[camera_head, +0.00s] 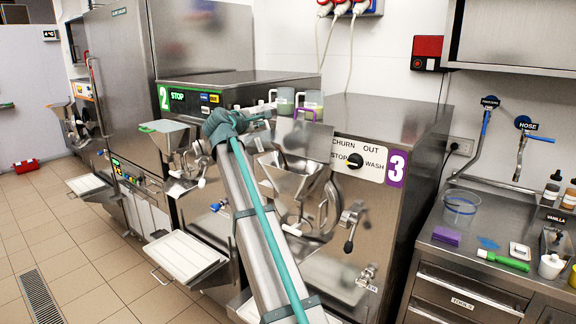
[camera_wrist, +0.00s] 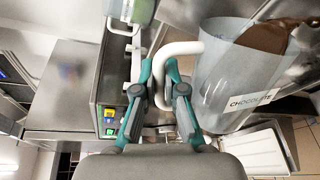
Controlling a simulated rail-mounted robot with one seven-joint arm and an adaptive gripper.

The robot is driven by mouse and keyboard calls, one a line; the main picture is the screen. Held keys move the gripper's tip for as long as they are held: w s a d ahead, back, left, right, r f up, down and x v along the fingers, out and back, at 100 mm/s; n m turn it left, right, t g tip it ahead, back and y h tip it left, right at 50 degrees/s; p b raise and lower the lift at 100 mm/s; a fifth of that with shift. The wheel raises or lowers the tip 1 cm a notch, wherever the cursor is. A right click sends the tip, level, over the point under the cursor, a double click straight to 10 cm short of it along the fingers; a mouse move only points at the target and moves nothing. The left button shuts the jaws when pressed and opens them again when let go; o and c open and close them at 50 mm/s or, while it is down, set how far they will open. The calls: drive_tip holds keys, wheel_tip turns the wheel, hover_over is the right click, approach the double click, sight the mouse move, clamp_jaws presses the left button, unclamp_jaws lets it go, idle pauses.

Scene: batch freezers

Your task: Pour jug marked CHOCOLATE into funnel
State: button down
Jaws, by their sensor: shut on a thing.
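My gripper (camera_wrist: 170,72) is shut on the white handle of the jug marked CHOCOLATE (camera_wrist: 225,72). The jug is clear, with a white label and brown content gathered towards its mouth. It is tilted far over, nearly on its side. Whether anything runs out cannot be told. Another funnel (camera_head: 165,132) with a green-edged rim is on machine 2. The jug's mouth is partly out of frame in the wrist view.
More jugs (camera_head: 285,98) stand on top of the machines behind my gripper. White drip trays (camera_head: 184,254) jut out at the front. A steel counter (camera_head: 470,262) at the right holds a clear tub (camera_head: 460,208), a green-handled tool (camera_head: 503,261) and bottles. The tiled floor at left is mostly clear.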

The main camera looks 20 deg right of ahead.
sight(267, 124)
drive_tip(key=shift+s+d+f+m, duration=0.1)
drive_tip(key=shift+s+d+m, duration=0.3)
drive_tip(key=shift+s+d, duration=0.4)
drive_tip(key=shift+s+d+b, duration=0.15)
drive_tip(key=shift+b, duration=0.15)
drive_tip(key=shift+s+d+f+m, duration=0.1)
drive_tip(key=shift+s+d+m, duration=0.2)
drive_tip(key=shift+d+m, duration=0.1)
drive_tip(key=shift+s, duration=0.1)
drive_tip(key=shift+d, duration=0.1)
drive_tip(key=shift+s+d+r+m+t+y, duration=0.2)
drive_tip(key=shift+r+m+t+y, duration=0.1)
drive_tip(key=shift+m, duration=0.2)
drive_tip(key=shift+s+d+r+m+b, duration=0.3)
drive_tip(key=shift+s+d+m+b, duration=0.2)
drive_tip(key=shift+s+d+m, duration=0.2)
idle(0.8)
